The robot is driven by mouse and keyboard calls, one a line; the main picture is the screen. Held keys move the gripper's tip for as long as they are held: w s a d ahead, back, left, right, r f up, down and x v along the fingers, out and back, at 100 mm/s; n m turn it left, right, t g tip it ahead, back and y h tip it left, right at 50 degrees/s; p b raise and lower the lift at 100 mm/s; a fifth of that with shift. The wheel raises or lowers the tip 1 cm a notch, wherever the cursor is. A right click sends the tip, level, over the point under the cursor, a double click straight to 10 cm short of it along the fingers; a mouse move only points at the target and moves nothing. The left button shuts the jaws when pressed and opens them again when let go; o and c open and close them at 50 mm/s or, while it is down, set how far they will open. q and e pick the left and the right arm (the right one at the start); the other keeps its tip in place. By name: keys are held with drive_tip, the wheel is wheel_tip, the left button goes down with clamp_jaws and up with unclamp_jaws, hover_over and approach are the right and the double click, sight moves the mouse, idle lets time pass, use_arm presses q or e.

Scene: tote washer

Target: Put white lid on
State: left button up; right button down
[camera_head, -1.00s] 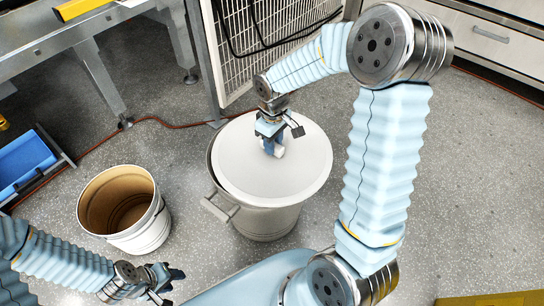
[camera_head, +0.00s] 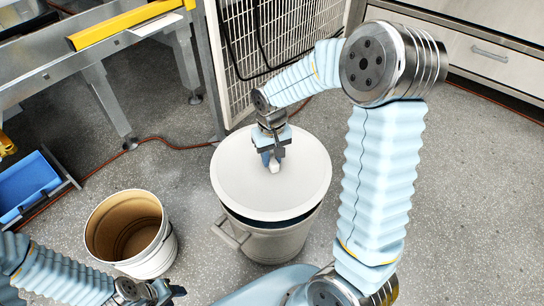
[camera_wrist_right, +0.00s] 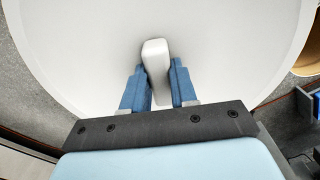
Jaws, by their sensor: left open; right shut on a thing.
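The round white lid (camera_head: 250,190) is over the mouth of the tall grey-white bin (camera_head: 270,245), which has a side handle. A dark gap shows between the lid and the bin at the front, so the lid is not flush there. My right gripper (camera_head: 273,164) is shut on the lid's knob from above. In the right wrist view the blue fingers (camera_wrist_right: 158,85) stand on both sides of the white knob (camera_wrist_right: 155,70), with the lid (camera_wrist_right: 80,50) filling most of the view. My left gripper (camera_head: 170,292) is open and empty at the bottom left, partly cut off.
An open, empty white bucket (camera_head: 160,248) with a brown inside stands left of the bin. A blue tray (camera_head: 25,185) is at the far left. A metal frame with a yellow bar (camera_head: 125,25) and a white mesh panel (camera_head: 275,40) stand behind. Floor at right is clear.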

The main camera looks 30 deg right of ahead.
drive_tip(key=shift+f, duration=0.1)
wheel_tip(320, 180, down, 5)
drive_tip(key=b, duration=0.4)
drive_tip(key=shift+f, duration=0.15)
drive_tip(key=shift+f+b, duration=0.4)
drive_tip(key=shift+f, duration=0.1)
drive_tip(key=shift+f, duration=0.15)
idle(1.5)
drive_tip(key=shift+c, duration=1.6)
unclamp_jaws()
